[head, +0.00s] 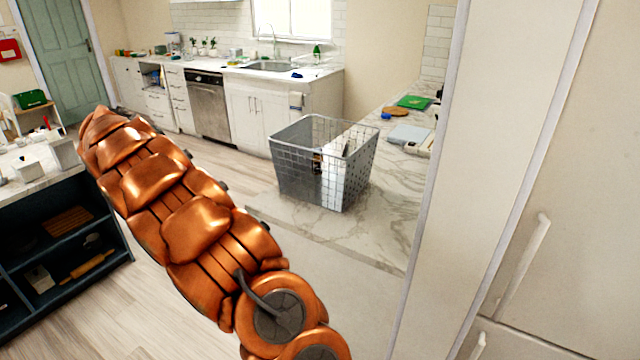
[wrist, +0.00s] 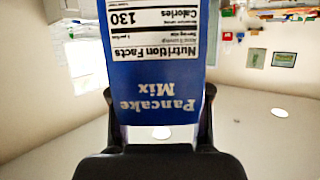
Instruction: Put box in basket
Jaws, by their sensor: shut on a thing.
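The box is a blue and white pancake mix box (wrist: 155,75) with a nutrition label, upside down in the wrist view. My gripper (wrist: 159,103) is shut on it, with one dark finger on each side. The box's far end is cut off by the picture's top edge. The basket (head: 297,178) is a grey wire basket on the marble counter, right of centre in the head view. White and dark items show through its mesh. My orange arm reaches to the upper left there, away from the basket. Neither my gripper nor the held box can be made out in the head view.
The marble counter (head: 385,225) carries a green board (head: 413,102) and other items behind the basket. A white wall edge (head: 480,150) rises to its right. A dark shelf unit (head: 75,262) with a pale top stands at left. Open floor lies between.

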